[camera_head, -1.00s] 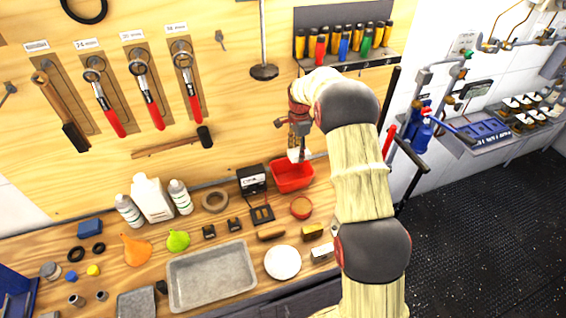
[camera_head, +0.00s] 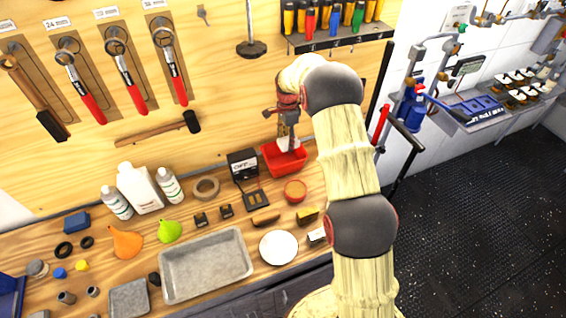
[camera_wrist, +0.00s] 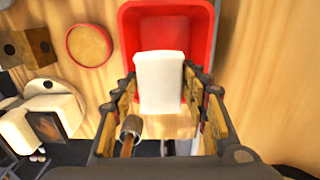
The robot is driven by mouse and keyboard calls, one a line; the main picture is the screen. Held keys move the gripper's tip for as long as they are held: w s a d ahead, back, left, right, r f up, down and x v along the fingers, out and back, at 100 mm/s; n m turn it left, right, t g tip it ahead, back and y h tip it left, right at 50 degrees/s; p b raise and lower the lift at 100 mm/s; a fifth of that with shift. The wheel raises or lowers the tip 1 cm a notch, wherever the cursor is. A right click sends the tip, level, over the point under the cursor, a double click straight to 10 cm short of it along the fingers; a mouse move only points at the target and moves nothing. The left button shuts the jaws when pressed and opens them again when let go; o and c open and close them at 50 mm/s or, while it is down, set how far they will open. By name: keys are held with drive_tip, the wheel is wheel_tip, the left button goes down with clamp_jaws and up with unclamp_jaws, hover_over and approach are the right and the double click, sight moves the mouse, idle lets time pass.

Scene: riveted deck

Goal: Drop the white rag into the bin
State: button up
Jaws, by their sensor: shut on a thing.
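The white rag (camera_wrist: 160,82) is between the fingers of my gripper (camera_wrist: 162,88) in the wrist view. My gripper is shut on it. The red bin (camera_wrist: 205,22) lies behind and below the rag in that view, and the rag overlaps its opening. In the head view my gripper (camera_head: 288,138) points down at the red bin (camera_head: 284,166) at the back of the bench, with a bit of the white rag (camera_head: 287,145) showing at the bin's rear. The exact height of the rag over the bin cannot be told.
A round red container (camera_head: 294,191) stands just in front of the bin. A black box (camera_head: 243,164) is to its left. A white plate (camera_head: 278,247) and a grey tray (camera_head: 206,264) lie nearer the front. The pegboard wall (camera_head: 220,100) rises close behind.

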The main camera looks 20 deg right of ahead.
drive_tip(key=shift+r, duration=0.1)
drive_tip(key=o, duration=1.4)
